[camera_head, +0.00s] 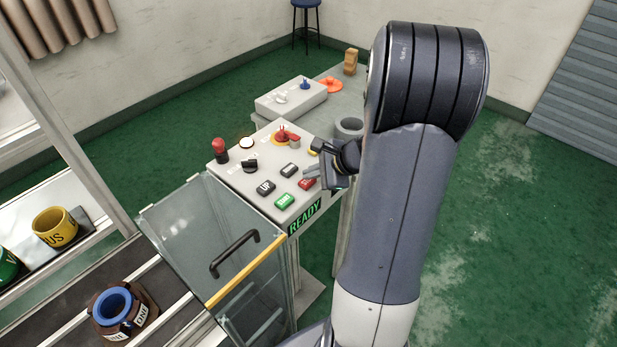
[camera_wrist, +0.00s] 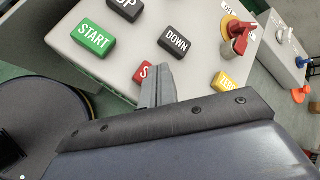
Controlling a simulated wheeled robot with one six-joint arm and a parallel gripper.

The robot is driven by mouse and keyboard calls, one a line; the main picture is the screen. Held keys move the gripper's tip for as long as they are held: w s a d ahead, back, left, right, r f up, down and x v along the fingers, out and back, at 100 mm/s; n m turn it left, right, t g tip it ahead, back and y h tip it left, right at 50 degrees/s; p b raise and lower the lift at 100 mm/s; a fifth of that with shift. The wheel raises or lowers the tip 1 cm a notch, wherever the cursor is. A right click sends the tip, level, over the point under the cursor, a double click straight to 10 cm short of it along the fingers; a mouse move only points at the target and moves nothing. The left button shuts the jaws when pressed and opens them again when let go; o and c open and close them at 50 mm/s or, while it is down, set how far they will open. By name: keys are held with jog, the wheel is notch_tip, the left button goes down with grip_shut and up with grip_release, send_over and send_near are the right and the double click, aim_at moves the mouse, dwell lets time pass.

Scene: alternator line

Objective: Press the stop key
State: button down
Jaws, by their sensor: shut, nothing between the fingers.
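The red stop key (camera_head: 307,184) sits on the sloped grey control panel (camera_head: 235,180), right of the green START key (camera_head: 284,201). In the wrist view only a corner of the red key (camera_wrist: 143,71) shows, with the letter "S"; my fingers hide the rest. My gripper (camera_head: 309,173) is shut and empty, its fingertips over or beside the red key. It also shows in the wrist view (camera_wrist: 158,70). I cannot tell whether the fingertips touch the key.
Near my fingers are the black DOWN key (camera_wrist: 175,42), black UP key (camera_head: 265,188) and yellow TEST key (camera_wrist: 226,82). A red switch on a yellow base (camera_head: 281,136) and a red-topped post (camera_head: 220,150) stand farther back. A glass guard (camera_head: 200,235) is in front, left.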

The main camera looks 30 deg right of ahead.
aim_at(311, 182)
jog(key=shift+r, duration=0.25)
jog(key=shift+r, duration=0.1)
notch_tip(311, 182, up, 6)
jog(key=p, duration=0.4)
jog(key=shift+p, duration=0.3)
dwell(0.6)
